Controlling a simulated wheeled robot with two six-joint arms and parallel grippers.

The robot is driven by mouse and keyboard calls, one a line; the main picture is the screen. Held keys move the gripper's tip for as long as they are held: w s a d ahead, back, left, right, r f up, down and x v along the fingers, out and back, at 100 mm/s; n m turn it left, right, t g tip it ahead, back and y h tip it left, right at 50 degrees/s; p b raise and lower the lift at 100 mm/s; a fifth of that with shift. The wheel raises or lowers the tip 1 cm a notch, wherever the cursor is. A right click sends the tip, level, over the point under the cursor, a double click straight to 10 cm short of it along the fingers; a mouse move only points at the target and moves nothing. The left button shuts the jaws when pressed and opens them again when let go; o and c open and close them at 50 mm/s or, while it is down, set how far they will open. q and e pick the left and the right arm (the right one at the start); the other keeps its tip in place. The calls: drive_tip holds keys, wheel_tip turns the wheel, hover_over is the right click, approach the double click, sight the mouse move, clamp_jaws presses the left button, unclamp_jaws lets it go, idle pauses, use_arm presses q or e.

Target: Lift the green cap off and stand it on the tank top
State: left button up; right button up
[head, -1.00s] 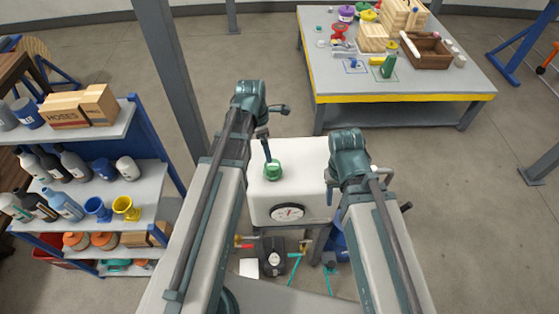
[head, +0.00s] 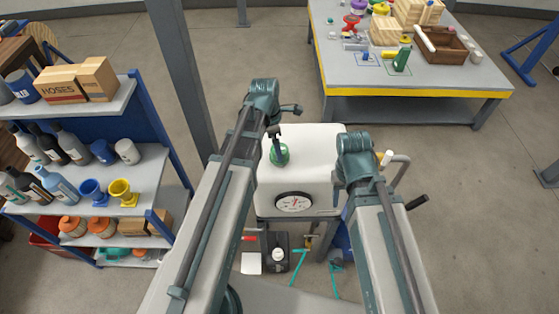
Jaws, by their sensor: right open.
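The green cap (head: 280,156) is on the white tank (head: 320,165), near the left of its top, above the round gauge (head: 294,203). My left gripper (head: 276,146) reaches down over the cap, and its dark tip overlaps the cap's upper edge. I cannot tell whether it touches the cap or how far its jaws are apart. My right gripper (head: 373,181) is open at the tank's right side, apart from the cap. It is small and partly hidden by its own wrist.
A bent grey pipe with a black handle (head: 416,202) stands right of the tank. Shelves with bottles (head: 62,190) are at the left, beside a grey post (head: 180,80). A cluttered workbench (head: 380,96) is behind at the right. The tank top is clear right of the cap.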

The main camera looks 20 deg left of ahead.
use_arm(q)
drive_tip(key=f+b, duration=0.1)
drive_tip(key=d+f+b, duration=0.1)
drive_tip(key=f+b, duration=0.3)
drive_tip(key=shift+w+d+f, duration=0.1)
drive_tip(key=shift+d, duration=0.15)
drive_tip(key=shift+c, duration=0.3)
drive_tip(key=c, duration=1.3)
drive_tip(key=shift+o, duration=0.2)
